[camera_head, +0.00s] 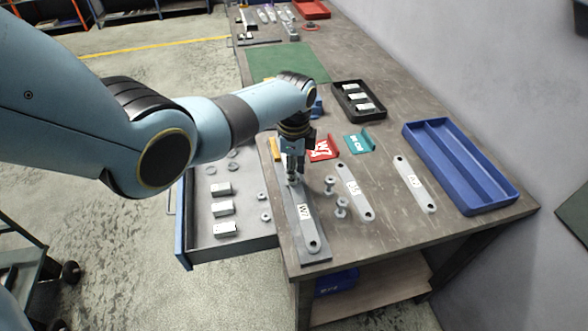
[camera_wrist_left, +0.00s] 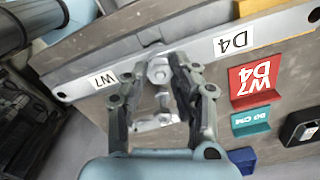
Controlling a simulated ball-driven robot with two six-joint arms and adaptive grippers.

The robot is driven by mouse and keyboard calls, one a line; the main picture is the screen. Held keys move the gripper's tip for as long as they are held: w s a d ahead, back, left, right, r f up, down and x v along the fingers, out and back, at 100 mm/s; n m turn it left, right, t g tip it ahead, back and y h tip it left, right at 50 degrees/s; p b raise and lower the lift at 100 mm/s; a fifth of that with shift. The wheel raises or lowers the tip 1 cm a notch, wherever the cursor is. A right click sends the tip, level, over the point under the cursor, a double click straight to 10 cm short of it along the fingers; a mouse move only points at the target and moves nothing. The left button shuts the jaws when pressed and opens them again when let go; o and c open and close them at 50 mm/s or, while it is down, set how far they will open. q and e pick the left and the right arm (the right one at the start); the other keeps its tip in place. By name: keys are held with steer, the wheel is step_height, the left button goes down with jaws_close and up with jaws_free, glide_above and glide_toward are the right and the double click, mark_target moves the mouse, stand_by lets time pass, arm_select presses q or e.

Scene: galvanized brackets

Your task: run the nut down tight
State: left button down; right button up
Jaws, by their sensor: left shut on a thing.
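A galvanized bracket labelled W7 (camera_head: 308,228) lies along the table's near left edge. In the left wrist view the W7 bracket (camera_wrist_left: 70,88) meets a strip labelled D4 (camera_wrist_left: 270,35) at the nut (camera_wrist_left: 159,71). My left gripper (camera_head: 292,180) points down at the far end of the W7 bracket. In the left wrist view its fingers (camera_wrist_left: 160,80) are shut on the nut, one on each side. The bolt thread is hidden, so I cannot tell how tightly the nut sits. My right gripper is in neither view.
Bolts (camera_head: 342,206) stand right of the W7 bracket, with two loose brackets (camera_head: 355,193) and (camera_head: 415,185) beyond. A red sign (camera_head: 323,151), teal sign (camera_head: 359,141), black tray (camera_head: 338,92) and blue tray (camera_head: 485,202) are on the table. An open drawer (camera_head: 242,243) holds small parts.

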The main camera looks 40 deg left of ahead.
arm_select(q)
steer(key=m, duration=1.5)
steer(key=shift+a, duration=0.1)
steer(key=m, duration=0.4)
steer(key=shift+m, duration=0.3)
steer(key=c, duration=1.3)
jaws_free()
steer(key=shift+a, duration=0.1)
steer(key=shift+o, duration=0.2)
steer(key=shift+f, duration=0.1)
